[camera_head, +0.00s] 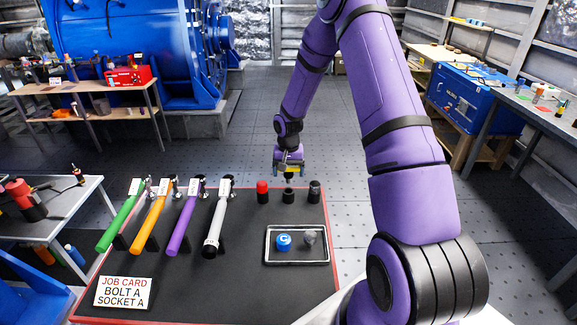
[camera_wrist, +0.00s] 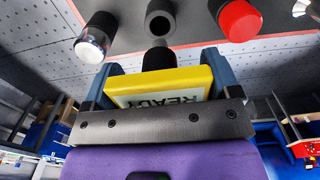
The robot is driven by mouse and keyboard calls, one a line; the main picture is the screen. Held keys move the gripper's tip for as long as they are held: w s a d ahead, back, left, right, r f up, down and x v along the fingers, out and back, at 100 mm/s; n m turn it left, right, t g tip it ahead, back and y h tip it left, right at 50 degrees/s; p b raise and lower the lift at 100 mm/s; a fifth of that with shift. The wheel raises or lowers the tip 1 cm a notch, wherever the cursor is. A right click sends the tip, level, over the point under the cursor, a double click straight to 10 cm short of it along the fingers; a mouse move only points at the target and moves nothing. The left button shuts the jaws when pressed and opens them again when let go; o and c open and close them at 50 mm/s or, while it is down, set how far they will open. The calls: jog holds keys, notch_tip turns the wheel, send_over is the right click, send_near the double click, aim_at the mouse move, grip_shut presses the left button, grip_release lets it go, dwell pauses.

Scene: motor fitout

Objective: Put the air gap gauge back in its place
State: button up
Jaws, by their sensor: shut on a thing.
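My gripper (camera_head: 289,161) hangs beyond the far edge of the dark work table, in line with the middle of three short cylinders. It is shut on a yellow block-shaped device (camera_wrist: 160,84), whose body sits between the two blue-grey fingers in the wrist view. The device bears the word READY, upside down there, and a black round part (camera_wrist: 158,57) shows beyond it. I cannot tell for sure that this device is the air gap gauge. In the head view it is a small patch of yellow, with its lower part dark. No place marked for the gauge is legible.
The red (camera_head: 262,191), black (camera_head: 289,196) and dark clear-topped (camera_head: 314,191) cylinders stand near the table's far edge. Several coloured-handled tools stand left of them, with a job card (camera_head: 124,292) in front. A tray (camera_head: 296,262) holds a blue and a grey round item.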

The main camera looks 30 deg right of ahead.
aim_at(289, 182)
jog(key=shift+f, duration=1.35)
jog(key=shift+f, duration=1.9)
dwell(0.7)
jog(key=o, duration=1)
jog(key=shift+o, duration=0.2)
jog(key=shift+r, duration=0.1)
notch_tip(289, 182, up, 11)
jog(key=shift+f, duration=0.15)
